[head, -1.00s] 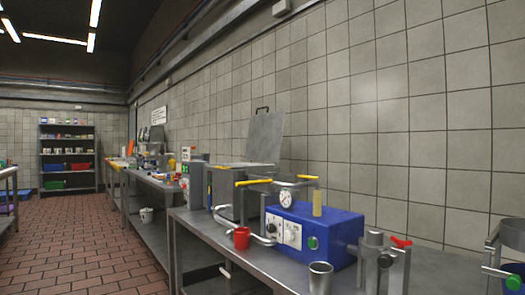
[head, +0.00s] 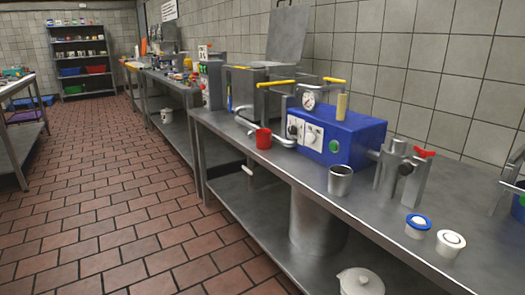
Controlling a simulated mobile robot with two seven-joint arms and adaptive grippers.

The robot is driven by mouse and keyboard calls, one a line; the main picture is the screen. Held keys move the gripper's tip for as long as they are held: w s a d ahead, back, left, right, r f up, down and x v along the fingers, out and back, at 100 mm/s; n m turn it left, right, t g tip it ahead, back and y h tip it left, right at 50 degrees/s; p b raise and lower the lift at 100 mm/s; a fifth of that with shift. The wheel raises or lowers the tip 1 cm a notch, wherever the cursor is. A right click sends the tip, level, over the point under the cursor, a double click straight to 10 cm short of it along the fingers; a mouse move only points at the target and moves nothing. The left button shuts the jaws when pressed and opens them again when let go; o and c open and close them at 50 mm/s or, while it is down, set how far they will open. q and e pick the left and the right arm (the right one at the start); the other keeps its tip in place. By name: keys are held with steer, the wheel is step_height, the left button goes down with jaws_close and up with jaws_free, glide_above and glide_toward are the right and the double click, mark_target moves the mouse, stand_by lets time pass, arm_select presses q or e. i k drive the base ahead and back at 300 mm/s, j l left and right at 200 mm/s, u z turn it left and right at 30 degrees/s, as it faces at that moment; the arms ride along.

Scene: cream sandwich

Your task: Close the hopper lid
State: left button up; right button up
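The hopper lid (head: 290,35) is a grey metal plate with a dark handle at its top edge. It stands raised and upright near the tiled wall, behind the hopper (head: 272,97). The hopper is a metal box with yellow-gripped handles beside it, on the steel table, left of and behind a blue machine box (head: 340,132) with a gauge and dials. Neither of my grippers shows in the head view.
A lower shelf holds a white pot (head: 361,283). The tiled floor (head: 120,215) at left is clear.

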mark_target(287, 31)
steer(key=i+j+u, duration=0.35)
steer(key=i, duration=0.15)
steer(key=i+j+u, duration=0.25)
steer(key=i+u, duration=0.45)
steer(key=i, duration=1.4)
steer(key=i+j+z, duration=0.2)
steer(key=i, duration=0.3)
steer(key=i+z, duration=0.2)
steer(key=i, duration=0.3)
steer(key=i+j+z, duration=0.2)
steer(key=i, duration=0.25)
steer(key=i+j+z, duration=0.15)
steer(key=z, duration=0.3)
steer(key=i+j+z, duration=0.25)
steer(key=z, duration=0.2)
steer(key=i+j+z, duration=0.15)
steer(key=j+z, duration=0.3)
steer(key=i+j+z, duration=0.1)
steer(key=z, duration=0.3)
steer(key=j+z, duration=0.1)
steer(key=z, duration=0.25)
steer(key=i+j+z, duration=0.1)
steer(key=z, duration=0.3)
steer(key=j+z, duration=0.2)
steer(key=z, duration=0.15)
